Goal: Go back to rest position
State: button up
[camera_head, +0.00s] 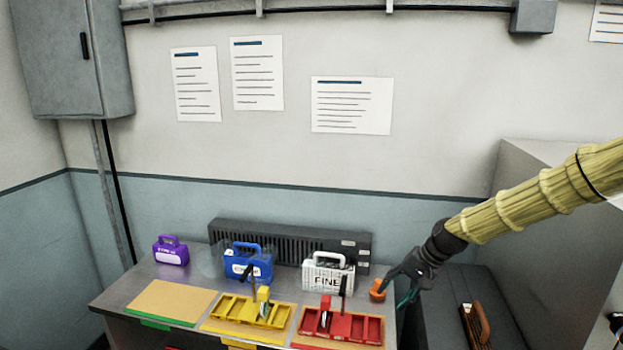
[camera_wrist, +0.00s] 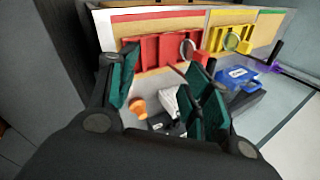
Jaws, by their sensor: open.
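My gripper (camera_head: 405,283) is at the right end of the bench, open, with its fingers pointing down and left. In the wrist view the gripper (camera_wrist: 160,95) shows two dark green finger pads set apart, with nothing held between them. An orange object (camera_head: 377,290) stands on the bench just left of the gripper; it also shows in the wrist view (camera_wrist: 138,107), beyond the fingers. I cannot tell the exact gap between them.
The bench (camera_head: 135,290) holds a red tray (camera_head: 370,328), a yellow tray (camera_head: 225,306), a tan board (camera_head: 170,300), and purple (camera_head: 171,254), blue (camera_head: 237,270) and white (camera_head: 318,279) cases. A grey cabinet (camera_head: 560,240) stands at right, beside a dark surface (camera_head: 455,310) with a brown-handled item (camera_head: 475,325).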

notch_tip(320, 180, down, 8)
jog(key=a+f, duration=0.1)
jog(key=a, duration=0.1)
jog(key=s+a+f+n+g+h+b, duration=0.1)
jog(key=s+a+f+n+h+b, duration=0.15)
jog(key=s+f, duration=1.55)
jog(key=s+d+f+n+h+b, duration=0.1)
jog(key=s+f, duration=0.3)
jog(key=s, duration=0.5)
jog(key=s+d+f+n+h+b, duration=0.1)
jog(key=s+f, duration=0.4)
jog(key=s, duration=0.5)
jog(key=s+d+f+n+g+h+b, duration=0.1)
jog(key=s+d+f+b, duration=0.1)
jog(key=s+f, duration=0.3)
jog(key=s, duration=0.4)
jog(key=shift+s+d+f+b, duration=0.2)
jog(key=shift+s+d+b, duration=0.05)
jog(key=shift+s+b, duration=0.1)
